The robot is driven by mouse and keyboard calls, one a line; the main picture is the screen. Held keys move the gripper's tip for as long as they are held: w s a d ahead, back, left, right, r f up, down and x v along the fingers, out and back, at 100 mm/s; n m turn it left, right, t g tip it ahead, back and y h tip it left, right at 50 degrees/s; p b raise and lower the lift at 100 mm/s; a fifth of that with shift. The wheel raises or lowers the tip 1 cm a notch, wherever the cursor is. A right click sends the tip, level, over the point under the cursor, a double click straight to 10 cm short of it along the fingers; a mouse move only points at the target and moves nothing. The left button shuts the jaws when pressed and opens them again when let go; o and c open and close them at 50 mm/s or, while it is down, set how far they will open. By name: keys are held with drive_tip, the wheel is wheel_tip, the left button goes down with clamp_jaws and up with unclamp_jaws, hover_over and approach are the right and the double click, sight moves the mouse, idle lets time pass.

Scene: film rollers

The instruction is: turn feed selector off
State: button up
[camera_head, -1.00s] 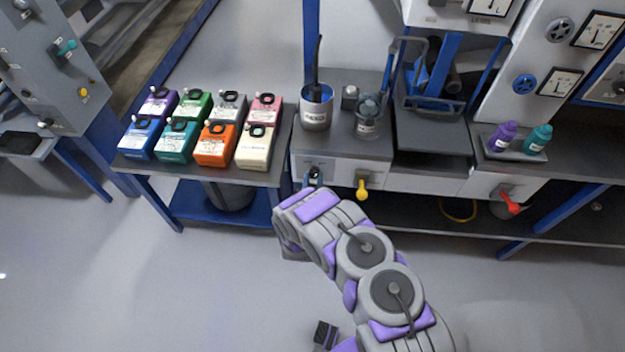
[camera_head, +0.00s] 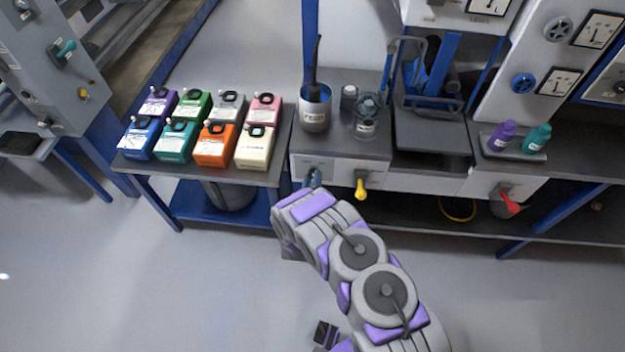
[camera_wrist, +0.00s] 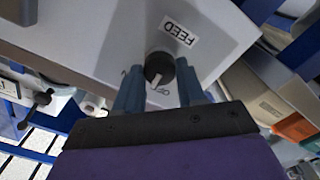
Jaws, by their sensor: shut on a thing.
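The feed selector is a dark round knob (camera_wrist: 158,65) with a white pointer line, on a pale panel (camera_wrist: 105,55). A "FEED" label (camera_wrist: 179,30) sits beside it, upside down in the wrist view. The pointer lies toward the partly covered "OFF" lettering (camera_wrist: 161,91). My gripper (camera_wrist: 160,78) has its two blue fingers on either side of the knob and is shut on it. In the head view, my gripper (camera_head: 311,179) is at the front of the cabinet (camera_head: 340,172), and my arm hides most of the knob.
Several coloured boxes stand on the left table (camera_head: 275,165). A steel pot (camera_head: 314,110) and glass jar (camera_head: 366,120) stand above.

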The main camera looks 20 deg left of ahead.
drive_tip(key=n, duration=0.5)
drive_tip(key=shift+s+a+f+b, duration=0.15)
drive_tip(key=shift+a+b, duration=0.1)
drive_tip(key=shift+b, duration=0.15)
drive_tip(key=shift+n, duration=0.4)
drive_tip(key=o, duration=1.1)
drive_tip(key=shift+a, duration=0.15)
drive_tip(key=shift+c, duration=0.2)
